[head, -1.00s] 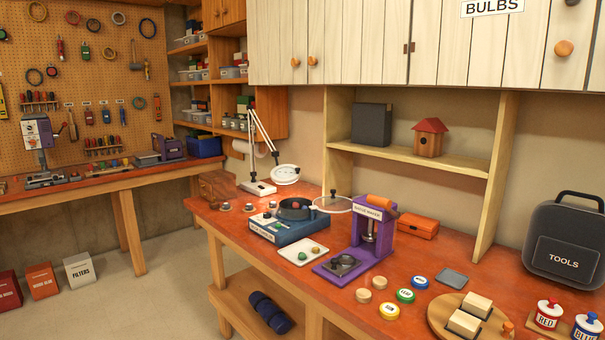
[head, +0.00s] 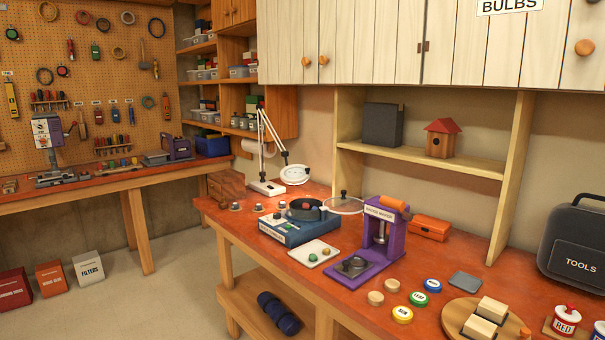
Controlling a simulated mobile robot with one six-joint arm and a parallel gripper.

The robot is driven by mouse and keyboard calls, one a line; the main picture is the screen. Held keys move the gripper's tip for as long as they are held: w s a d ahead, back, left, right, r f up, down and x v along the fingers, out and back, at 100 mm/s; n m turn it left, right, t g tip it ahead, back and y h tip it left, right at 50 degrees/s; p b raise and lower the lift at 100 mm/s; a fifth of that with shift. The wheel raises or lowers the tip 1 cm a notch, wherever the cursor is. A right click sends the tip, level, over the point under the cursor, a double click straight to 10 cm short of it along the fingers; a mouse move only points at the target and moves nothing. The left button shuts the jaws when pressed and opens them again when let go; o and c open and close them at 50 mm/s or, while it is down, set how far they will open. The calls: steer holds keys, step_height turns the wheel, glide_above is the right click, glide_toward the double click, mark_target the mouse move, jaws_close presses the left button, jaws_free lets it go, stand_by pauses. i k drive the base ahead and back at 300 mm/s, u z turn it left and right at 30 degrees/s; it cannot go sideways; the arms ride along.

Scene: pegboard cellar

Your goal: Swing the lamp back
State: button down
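The lamp (head: 270,140) is a white jointed desk lamp at the far left end of the red-topped workbench (head: 245,218). Its white base (head: 267,188) stands on the bench top. Its arm rises to a bend and comes down to the right. Its round white head (head: 295,174) hangs low, behind the blue machine (head: 287,229) with a dark round bowl on top, and appears apart from it. My gripper is not in view.
A clear disc lid with a black knob (head: 344,203), a white tray (head: 313,253) with small coloured balls, and a purple press (head: 377,235) stand on the bench. A shelf (head: 430,160) and cabinets (head: 380,40) are above.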

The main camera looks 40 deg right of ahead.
mark_target(293, 175)
steer(key=u, duration=0.05)
steer(key=i, duration=1)
steer(key=z, duration=0.05)
